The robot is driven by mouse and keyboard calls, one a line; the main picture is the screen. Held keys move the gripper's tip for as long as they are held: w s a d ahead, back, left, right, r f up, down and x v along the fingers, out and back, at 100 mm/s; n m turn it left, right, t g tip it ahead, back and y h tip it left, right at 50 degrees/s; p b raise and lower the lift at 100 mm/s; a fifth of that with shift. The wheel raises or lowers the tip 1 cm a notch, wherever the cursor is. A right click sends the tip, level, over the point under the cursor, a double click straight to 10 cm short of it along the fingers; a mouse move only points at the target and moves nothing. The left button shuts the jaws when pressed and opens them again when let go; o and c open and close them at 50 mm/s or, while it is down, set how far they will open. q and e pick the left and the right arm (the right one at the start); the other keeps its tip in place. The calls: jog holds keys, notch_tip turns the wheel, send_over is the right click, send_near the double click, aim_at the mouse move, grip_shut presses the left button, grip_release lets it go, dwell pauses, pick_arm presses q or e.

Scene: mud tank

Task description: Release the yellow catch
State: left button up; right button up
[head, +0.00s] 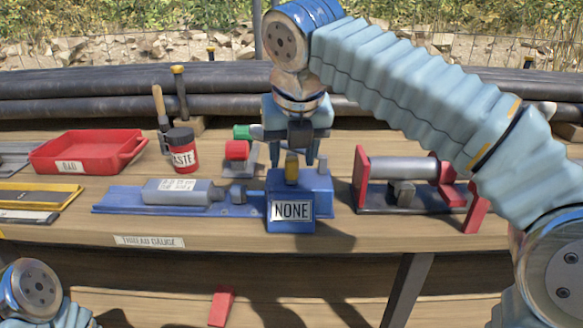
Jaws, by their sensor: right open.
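The yellow catch (292,167) stands upright on top of a blue block (317,187) that bears a plate reading "NONE". My right gripper (294,158) comes down from above over the block. Its jaws are open, with one finger on each side of the catch's upper part; I cannot tell whether they touch it. A blue rail (112,201) runs left from the block and carries a grey cylinder (180,191) with a white label. My left arm shows only as a joint at the lower left; its gripper is out of view.
A red tray (88,148), a red "PASTE" tin (181,153) and small red and green blocks stand left of my right gripper. A red-ended stand (362,180) with a grey roller is close on the right. Dark pipes (90,108) lie behind the wooden bench.

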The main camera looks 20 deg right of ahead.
jog(key=shift+x, duration=1.1)
jog(key=shift+c, duration=0.2)
grip_shut()
